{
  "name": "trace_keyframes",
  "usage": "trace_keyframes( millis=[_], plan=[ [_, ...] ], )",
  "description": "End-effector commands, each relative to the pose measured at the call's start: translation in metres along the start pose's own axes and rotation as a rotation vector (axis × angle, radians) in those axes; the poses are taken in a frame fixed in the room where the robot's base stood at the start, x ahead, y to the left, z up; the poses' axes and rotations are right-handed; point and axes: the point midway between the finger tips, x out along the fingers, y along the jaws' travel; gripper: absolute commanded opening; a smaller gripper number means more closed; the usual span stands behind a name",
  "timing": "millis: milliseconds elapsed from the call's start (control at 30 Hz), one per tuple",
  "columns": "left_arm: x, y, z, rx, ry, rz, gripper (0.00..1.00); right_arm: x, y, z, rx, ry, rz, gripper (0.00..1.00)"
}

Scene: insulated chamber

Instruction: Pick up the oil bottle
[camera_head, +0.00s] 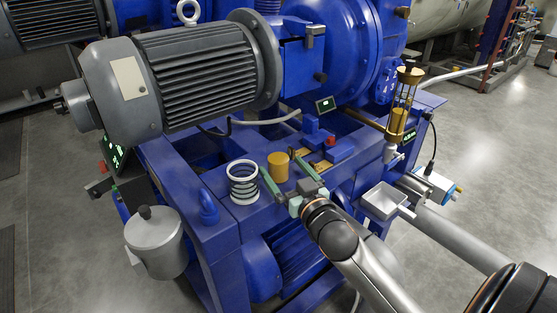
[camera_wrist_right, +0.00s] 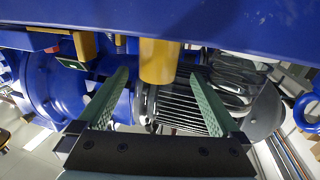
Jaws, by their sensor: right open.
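A plain golden-yellow cylinder (camera_head: 278,168) stands upright on the blue machine frame; it is the nearest match to the oil bottle, though no label shows. My right gripper (camera_head: 279,161) is open, with its green-padded fingers pointing at the cylinder. In the right wrist view the yellow cylinder (camera_wrist_right: 159,62) appears between the two fingertips, with a gap on each side. That view is turned over, with the blue frame at the top. I cannot tell how deep the cylinder sits between the fingers. My left gripper is not in view.
Blue blocks with a red knob (camera_head: 330,142) lie to the right. A grey motor (camera_head: 185,80) rises behind. A silver pot (camera_head: 155,241) is at left, a small metal tray (camera_head: 384,201) at right, and a brass-and-glass oiler (camera_head: 398,122) beyond.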

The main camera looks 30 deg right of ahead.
Motion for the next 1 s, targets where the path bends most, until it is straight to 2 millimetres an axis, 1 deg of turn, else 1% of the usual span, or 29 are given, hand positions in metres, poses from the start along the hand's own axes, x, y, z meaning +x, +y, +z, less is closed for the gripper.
trace_keyframes(
  millis=[33, 100, 233, 367, 567, 667, 1000],
  plan=[
    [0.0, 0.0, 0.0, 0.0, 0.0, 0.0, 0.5, 0.009, 0.002, -0.002, -0.003, 0.002, 0.0, 1.0],
    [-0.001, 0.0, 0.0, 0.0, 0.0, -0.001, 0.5, 0.02, 0.004, -0.002, -0.003, 0.002, 0.0, 1.0],
    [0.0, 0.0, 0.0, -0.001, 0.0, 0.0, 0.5, 0.035, 0.003, -0.001, -0.002, 0.002, -0.001, 1.0],
    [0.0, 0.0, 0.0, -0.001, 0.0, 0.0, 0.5, 0.041, 0.003, -0.001, -0.001, 0.001, -0.001, 1.0],
    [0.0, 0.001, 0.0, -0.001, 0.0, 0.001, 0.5, 0.042, 0.003, 0.0, 0.0, 0.0, -0.001, 1.0],
    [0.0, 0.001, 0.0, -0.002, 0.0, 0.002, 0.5, 0.041, 0.003, 0.0, -0.001, 0.0, -0.001, 0.91],
    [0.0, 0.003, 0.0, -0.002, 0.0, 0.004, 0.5, 0.041, 0.003, 0.0, 0.0, 0.0, -0.001, 0.53]
  ],
)
